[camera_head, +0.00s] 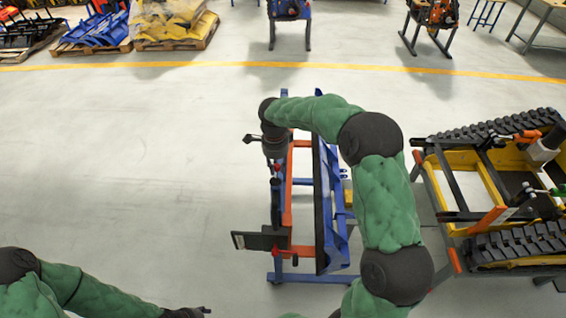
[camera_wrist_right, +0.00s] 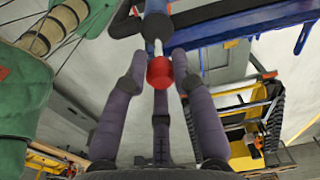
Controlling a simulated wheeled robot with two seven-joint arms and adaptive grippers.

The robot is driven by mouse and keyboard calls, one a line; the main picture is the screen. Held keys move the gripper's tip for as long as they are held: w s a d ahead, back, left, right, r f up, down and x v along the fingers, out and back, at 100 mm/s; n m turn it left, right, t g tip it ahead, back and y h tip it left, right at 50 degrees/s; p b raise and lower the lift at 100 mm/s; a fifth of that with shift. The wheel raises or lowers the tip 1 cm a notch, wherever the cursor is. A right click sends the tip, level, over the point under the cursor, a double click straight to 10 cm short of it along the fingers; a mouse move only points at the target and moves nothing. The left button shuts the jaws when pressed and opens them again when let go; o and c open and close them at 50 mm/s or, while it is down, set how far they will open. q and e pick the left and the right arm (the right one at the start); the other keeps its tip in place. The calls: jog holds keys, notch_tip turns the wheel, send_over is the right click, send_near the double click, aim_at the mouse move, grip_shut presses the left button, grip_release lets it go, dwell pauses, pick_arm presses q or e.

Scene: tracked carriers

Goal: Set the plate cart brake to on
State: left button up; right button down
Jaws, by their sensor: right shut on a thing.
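The plate cart (camera_head: 285,215) stands in the middle of the head view, with a blue and orange frame and a tall dark plate along its right side. My right gripper (camera_head: 275,158) is at the cart's far left part, reached over from above. In the right wrist view, my right gripper (camera_wrist_right: 161,78) has its fingers around a red knob (camera_wrist_right: 159,73) on a short metal rod, and is shut on it. I take this knob for the brake handle; its on and off marks do not show. My left gripper (camera_head: 188,312) is low at the left edge area, partly cut off, away from the cart.
A yellow tracked carrier (camera_head: 462,166) with black tracks stands close to the right of the cart. A dark flat panel (camera_head: 258,241) sticks out at the cart's near left. Pallets (camera_head: 175,42) lie at the back left. The floor left of the cart is clear.

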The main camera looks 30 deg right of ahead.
jog(key=a+h, duration=0.1)
jog(key=w+a+g+h+b, duration=0.1)
jog(key=shift+w+f+g+h, duration=0.1)
jog(key=shift+w+g+h, duration=0.15)
jog(key=shift+g+h, duration=0.05)
jog(key=shift+w+a+f+g+h+b, duration=0.2)
jog(key=shift+w+a+g+h+b, duration=0.1)
jog(key=shift+a+h+b, duration=0.3)
jog(key=shift+w+a+f+g+h+b, duration=0.15)
jog(key=shift+w+a+g+h+b, duration=0.15)
jog(key=shift+a+h+b, duration=0.25)
jog(key=shift+f, duration=0.1)
jog(key=c, duration=1.1)
grip_release()
jog(key=shift+o, duration=0.3)
jog(key=shift+w+f, duration=0.1)
jog(key=shift+w, duration=0.05)
